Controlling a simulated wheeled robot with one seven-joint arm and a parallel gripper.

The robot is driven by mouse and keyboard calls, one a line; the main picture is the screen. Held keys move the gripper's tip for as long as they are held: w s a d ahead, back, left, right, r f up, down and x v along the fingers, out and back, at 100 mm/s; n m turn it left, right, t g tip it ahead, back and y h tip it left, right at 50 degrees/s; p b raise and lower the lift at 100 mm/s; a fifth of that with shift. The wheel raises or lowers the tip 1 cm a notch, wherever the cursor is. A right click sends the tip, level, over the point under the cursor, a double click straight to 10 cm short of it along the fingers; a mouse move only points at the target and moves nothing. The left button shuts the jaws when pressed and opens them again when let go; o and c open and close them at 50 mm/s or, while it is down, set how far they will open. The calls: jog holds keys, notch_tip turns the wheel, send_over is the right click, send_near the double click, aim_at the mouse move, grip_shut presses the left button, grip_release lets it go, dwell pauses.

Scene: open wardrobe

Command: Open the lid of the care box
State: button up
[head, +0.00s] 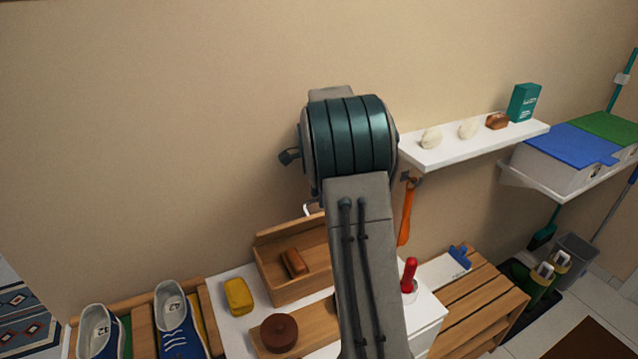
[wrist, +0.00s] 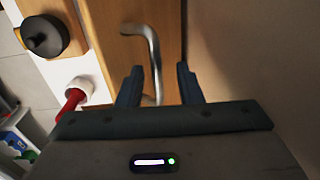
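A wooden box (head: 292,291), which looks like the care box, stands on the white surface against the wall. A brown brush-like block (head: 294,263) shows at its top. My arm hides its right part, so I cannot tell how the lid sits. In the wrist view a bent metal handle (wrist: 154,48) stands on a wooden panel (wrist: 105,38). My gripper (wrist: 158,68) is open, with its two dark fingers apart on either side of the handle's lower part. I cannot tell whether they touch it. In the head view my arm hides the gripper.
A yellow sponge (head: 238,296) and brown round tin (head: 279,333) lie close to the box. A red-handled tool (head: 409,274) stands in a white cup at right. A white shelf (head: 475,147) and hanging orange shoehorn (head: 405,215) are right of my arm.

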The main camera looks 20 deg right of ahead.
notch_tip(320, 180, up, 13)
jog(key=b, duration=0.1)
jog(key=shift+s+r, duration=0.15)
jog(key=shift+s, duration=0.25)
jog(key=shift+c, duration=0.3)
jog(key=c, duration=0.5)
jog(key=shift+s+f+b, duration=0.15)
jog(key=shift+f+b, duration=0.05)
jog(key=shift+b, duration=0.1)
grip_shut()
jog(key=s+f+t+b, duration=0.4)
jog(key=s+f+t, duration=0.3)
jog(key=s+t, duration=0.25)
jog(key=shift+g, duration=0.25)
jog(key=x, duration=0.9)
jog(key=shift+f, duration=0.25)
